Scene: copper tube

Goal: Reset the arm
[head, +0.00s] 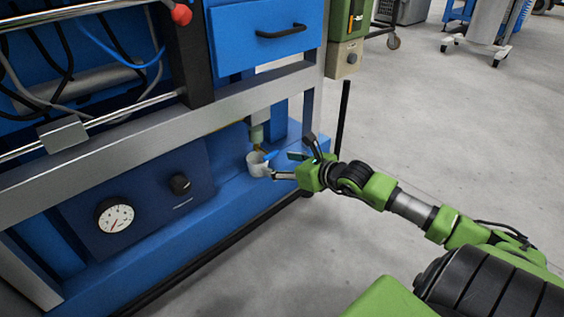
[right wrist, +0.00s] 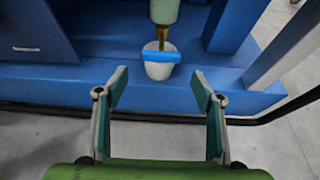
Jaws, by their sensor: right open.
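My right arm (head: 410,205) comes in from the right in the head view and reaches to the blue machine's lower ledge. My right gripper (head: 280,165) is open beside a small white cup (head: 254,164). In the right wrist view, my right gripper (right wrist: 160,92) has its two fingers spread wide with nothing between them. The white cup (right wrist: 159,70) stands just beyond the fingertips, with a blue band or strip across its top. A copper-coloured tube (right wrist: 162,38) runs down into the cup from a pale green fitting (right wrist: 165,10). My left gripper is not in view.
The blue machine (head: 180,225) has a grey frame bar (head: 150,140) above the ledge, a pressure gauge (head: 115,216) and a black knob (head: 180,184). A green-and-beige box (head: 345,55) stands at its right corner. Open grey floor (head: 450,130) lies to the right.

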